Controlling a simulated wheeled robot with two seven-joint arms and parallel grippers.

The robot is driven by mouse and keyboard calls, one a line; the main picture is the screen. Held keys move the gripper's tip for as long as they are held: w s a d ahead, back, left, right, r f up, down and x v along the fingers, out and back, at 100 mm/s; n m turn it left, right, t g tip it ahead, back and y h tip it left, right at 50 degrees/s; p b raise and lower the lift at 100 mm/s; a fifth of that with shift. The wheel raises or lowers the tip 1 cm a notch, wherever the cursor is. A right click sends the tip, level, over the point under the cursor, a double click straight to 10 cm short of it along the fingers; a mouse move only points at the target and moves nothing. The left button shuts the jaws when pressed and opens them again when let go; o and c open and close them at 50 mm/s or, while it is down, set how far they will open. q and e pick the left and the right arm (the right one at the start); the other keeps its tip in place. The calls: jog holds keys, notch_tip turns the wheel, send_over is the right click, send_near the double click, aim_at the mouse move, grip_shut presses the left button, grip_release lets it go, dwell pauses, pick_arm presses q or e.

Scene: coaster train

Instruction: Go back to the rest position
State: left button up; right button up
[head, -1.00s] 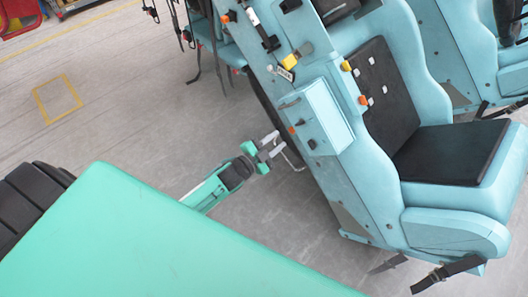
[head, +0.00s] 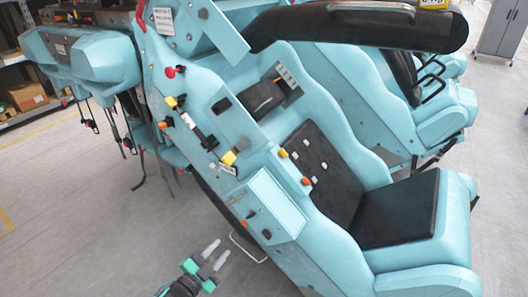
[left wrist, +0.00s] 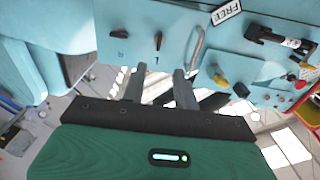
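My left gripper (head: 213,256) shows at the bottom of the head view, in front of the lower side of the light-blue coaster car (head: 350,175). Its two grey fingers are apart with nothing between them. In the left wrist view the same open fingers (left wrist: 158,85) point toward the blue side panel (left wrist: 130,30) with its small levers and a metal handle. The fingers look clear of the panel, though the exact gap is hard to judge. My right gripper is in neither view.
The car has a black seat (head: 400,210) and a raised black padded bar (head: 355,27). Straps hang from its left part. A grey cabinet (head: 503,28) stands at the far right and shelves with boxes (head: 27,96) at the far left. Grey floor (head: 75,220) lies open at the lower left.

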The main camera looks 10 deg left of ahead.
pick_arm(q)
jog(key=s+a+f+n+g+y, duration=0.2)
jog(key=s+f, duration=0.2)
jog(key=f, duration=0.6)
jog(key=s+a+f+n+g+y, duration=0.15)
jog(key=s+f, duration=0.25)
jog(key=f, duration=0.6)
jog(key=s+a+f+n+g+y, duration=0.1)
jog(key=s+f+n+g+y, duration=0.2)
jog(key=f, duration=0.7)
jog(key=s+d+f+n+g, duration=0.1)
jog(key=s+f+g, duration=0.2)
jog(key=s+f, duration=0.3)
jog(key=s+f+n+g, duration=0.1)
jog(key=s+f+g, duration=0.2)
jog(key=s+f, duration=0.4)
jog(key=s+d+f+n+g, duration=0.1)
jog(key=s+f+g, duration=0.2)
jog(key=s, duration=1.8)
notch_tip(320, 180, down, 4)
jog(key=shift+d+r, duration=0.1)
jog(key=shift+d, duration=0.2)
jog(key=shift+n+g, duration=0.25)
